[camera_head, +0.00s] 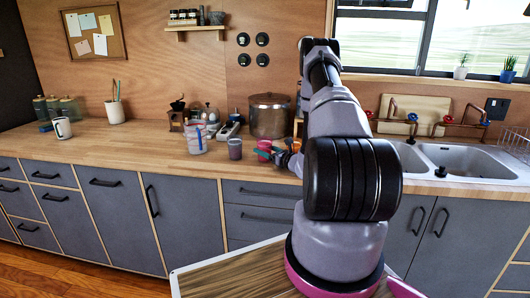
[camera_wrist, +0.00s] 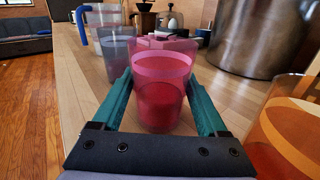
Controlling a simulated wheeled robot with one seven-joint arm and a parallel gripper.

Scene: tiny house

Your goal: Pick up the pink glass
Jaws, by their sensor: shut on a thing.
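The pink glass (camera_wrist: 160,85) is a see-through pink tumbler with red contents in its lower half. In the wrist view it stands upright between the two teal fingers of my gripper (camera_wrist: 163,105), one finger on each side. My gripper is shut on it. In the head view my gripper (camera_head: 276,151) is low over the worktop, left of the arm, and the glass is small and hard to make out there. I cannot tell whether the glass's base touches the worktop.
A grey-blue glass (camera_wrist: 117,55) stands just beyond, with a blue-handled jug (camera_head: 196,140) behind it. A large metal pot (camera_head: 269,115) stands close behind my gripper. An orange glass (camera_wrist: 288,130) is near at right.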

